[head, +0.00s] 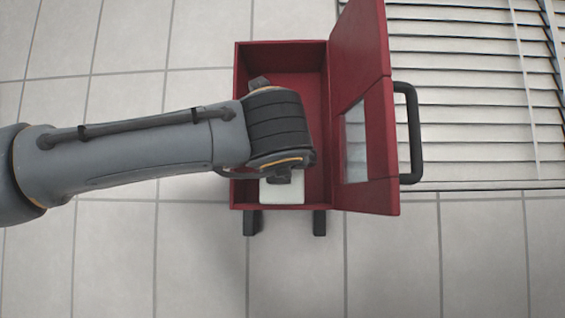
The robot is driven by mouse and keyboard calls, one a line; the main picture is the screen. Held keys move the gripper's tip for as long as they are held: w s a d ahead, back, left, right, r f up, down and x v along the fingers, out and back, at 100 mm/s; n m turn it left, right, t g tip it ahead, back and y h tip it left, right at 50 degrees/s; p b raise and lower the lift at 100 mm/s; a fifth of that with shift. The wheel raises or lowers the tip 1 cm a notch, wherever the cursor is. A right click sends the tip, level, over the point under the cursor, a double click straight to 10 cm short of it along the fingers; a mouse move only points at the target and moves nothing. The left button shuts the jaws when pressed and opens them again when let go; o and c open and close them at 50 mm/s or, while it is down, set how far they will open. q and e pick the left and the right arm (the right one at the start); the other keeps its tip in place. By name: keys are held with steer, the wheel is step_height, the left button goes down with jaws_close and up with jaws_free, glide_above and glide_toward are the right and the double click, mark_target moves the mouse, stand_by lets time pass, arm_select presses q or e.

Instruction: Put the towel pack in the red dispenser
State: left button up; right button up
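The red dispenser (308,57) is in the middle of the head view. Its door (366,120), with a clear window and black handle, is swung open to the right. The white towel pack (283,192) shows inside the dispenser's lower part, its upper side covered by my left gripper. My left gripper (282,178) reaches in from the left over the dispenser's opening, right at the pack. Its fingers are mostly hidden by its own wrist, so I cannot tell whether they grip the pack. My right gripper is not in view.
A slatted light metal panel (470,110) fills the upper right, close to the door handle. Two black feet or brackets (319,222) stick out below the dispenser. Light grey tiles (110,260) surround it, clear at left and below.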

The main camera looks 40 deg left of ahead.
arm_select(q)
steer(key=o, duration=1.4)
steer(key=shift+c, duration=0.2)
steer(key=shift+o, duration=0.6)
